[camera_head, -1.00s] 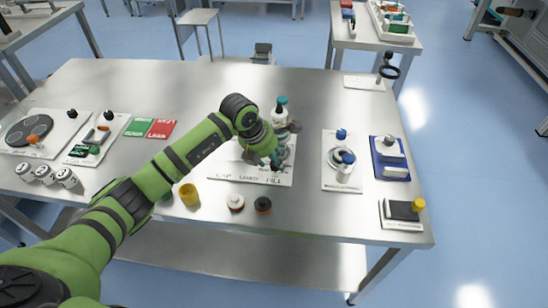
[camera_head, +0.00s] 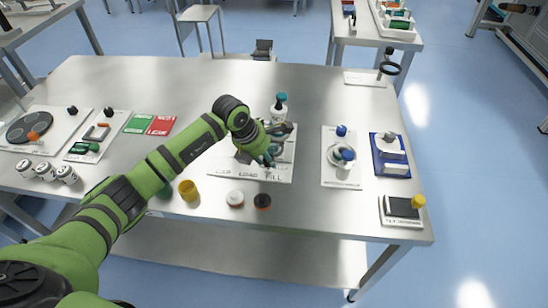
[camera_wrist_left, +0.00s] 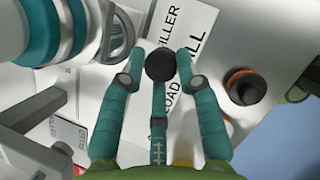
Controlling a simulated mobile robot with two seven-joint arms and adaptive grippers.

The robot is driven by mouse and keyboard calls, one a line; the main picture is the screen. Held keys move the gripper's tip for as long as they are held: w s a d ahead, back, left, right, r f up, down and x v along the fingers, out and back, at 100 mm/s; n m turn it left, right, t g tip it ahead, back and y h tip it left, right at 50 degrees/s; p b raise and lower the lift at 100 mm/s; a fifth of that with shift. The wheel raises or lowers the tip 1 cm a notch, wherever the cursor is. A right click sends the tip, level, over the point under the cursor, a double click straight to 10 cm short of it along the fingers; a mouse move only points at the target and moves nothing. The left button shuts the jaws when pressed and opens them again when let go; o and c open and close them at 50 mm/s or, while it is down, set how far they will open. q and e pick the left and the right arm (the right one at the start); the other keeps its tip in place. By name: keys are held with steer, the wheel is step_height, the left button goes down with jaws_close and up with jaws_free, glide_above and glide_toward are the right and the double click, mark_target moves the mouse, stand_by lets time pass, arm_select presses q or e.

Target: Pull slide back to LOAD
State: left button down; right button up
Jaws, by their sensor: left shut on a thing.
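My left gripper (camera_head: 266,160) is over the board, behind the LOAD and FILL words. In the left wrist view my teal fingers (camera_wrist_left: 160,68) are shut on the slide's black round knob (camera_wrist_left: 160,64). The slide body is mostly hidden beneath the gripper. A bottle with a teal cap (camera_head: 280,105) stands at the back of the board. My right gripper is not in view.
A white-topped jar (camera_head: 235,198) and a dark jar with an orange rim (camera_head: 262,201) stand in front of the board. A yellow cup (camera_head: 189,191) is to their left. A white board with blue knobs (camera_head: 330,176) lies to the right.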

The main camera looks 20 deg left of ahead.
arm_select(q)
steer(key=a, duration=0.5)
steer(key=shift+s+a+r+b, duration=0.15)
steer(key=shift+s+a+b, duration=0.2)
steer(key=shift+b, duration=0.05)
steer(key=shift+d, duration=0.2)
steer(key=c, duration=0.9)
jaws_free()
steer(key=shift+c, duration=0.2)
steer(key=v, duration=1.2)
